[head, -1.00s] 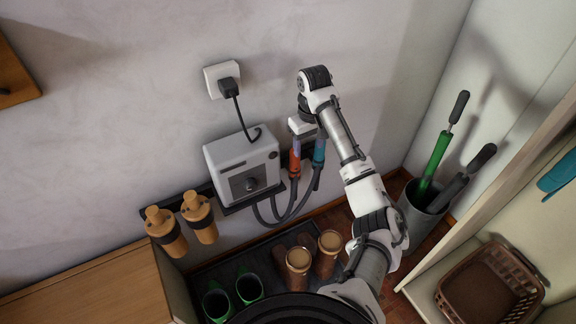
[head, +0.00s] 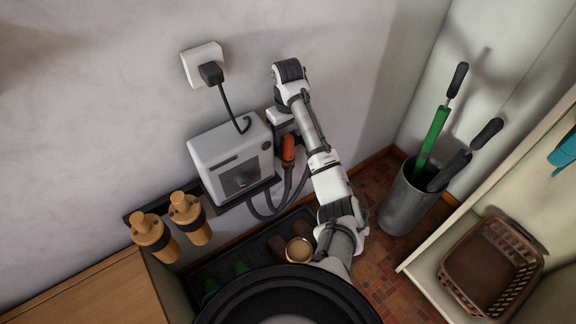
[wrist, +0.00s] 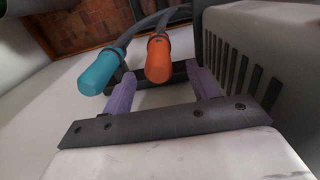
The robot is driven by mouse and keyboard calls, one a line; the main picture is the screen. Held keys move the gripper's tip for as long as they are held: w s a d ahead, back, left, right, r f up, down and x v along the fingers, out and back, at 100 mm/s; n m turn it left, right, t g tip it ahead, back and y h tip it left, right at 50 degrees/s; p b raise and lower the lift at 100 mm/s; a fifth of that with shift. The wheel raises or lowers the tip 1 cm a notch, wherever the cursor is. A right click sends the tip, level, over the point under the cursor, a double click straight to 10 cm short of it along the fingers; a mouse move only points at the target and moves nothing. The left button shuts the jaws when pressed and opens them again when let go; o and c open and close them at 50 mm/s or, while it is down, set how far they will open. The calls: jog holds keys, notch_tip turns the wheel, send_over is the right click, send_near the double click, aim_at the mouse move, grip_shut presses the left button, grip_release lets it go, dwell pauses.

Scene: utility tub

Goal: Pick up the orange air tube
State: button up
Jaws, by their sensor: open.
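The orange air tube (head: 288,150) has a rounded orange end on a grey hose and stands beside the white box, close to the wall. In the wrist view its orange end (wrist: 158,60) lies between the two purple fingers of my gripper (wrist: 160,80), with a visible gap on each side. My gripper is open and not closed on it. A teal tube (wrist: 98,73) is just left of the orange one, outside the left finger. In the head view the teal tube is hidden behind my arm.
The white box (head: 230,158) with a dial is close on the left, below a plugged-in socket (head: 205,65). Two orange-tan bottles (head: 188,218) sit on the rack. A brown basket (head: 490,265) is at right.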

jog(key=shift+d+f+p, duration=0.1)
jog(key=shift+f+p, duration=0.25)
jog(key=shift+f, duration=2.45)
jog(key=c, duration=1.1)
jog(key=shift+r, duration=0.1)
notch_tip(320, 180, up, 28)
jog(key=p, duration=0.5)
